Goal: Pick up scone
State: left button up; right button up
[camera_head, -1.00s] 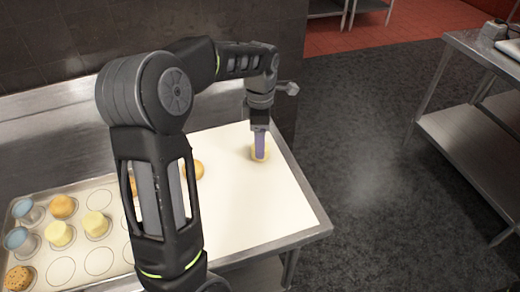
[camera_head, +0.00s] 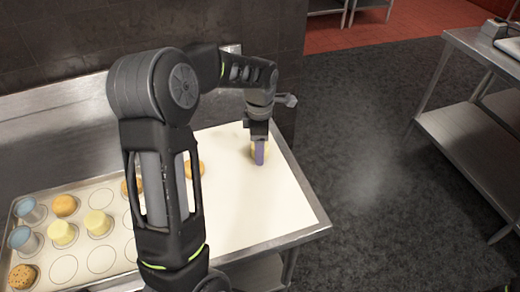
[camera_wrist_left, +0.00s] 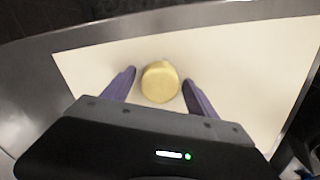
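A round, pale yellow pastry (camera_head: 253,152), which I take to be the scone, sits on the white work surface near its far right edge. My left gripper (camera_head: 260,160) is over it, fingers pointing down, and partly hides it in the head view. In the left wrist view the pastry (camera_wrist_left: 160,82) lies between the two purple fingers of the open left gripper (camera_wrist_left: 159,78), with a gap on each side. My right gripper is not in view.
An orange-brown pastry (camera_head: 195,170) lies left of the gripper, beside my arm. A tray (camera_head: 95,262) at the lower left holds several pastries and blue cups. A steel shelf table (camera_head: 470,135) stands at right. The white surface (camera_head: 255,210) in front is clear.

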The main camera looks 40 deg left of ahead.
pick_arm(q)
jog(key=c, duration=1.3)
jog(key=shift+o, duration=0.2)
notch_tip(320, 180, up, 10)
jog(key=shift+b, duration=0.75)
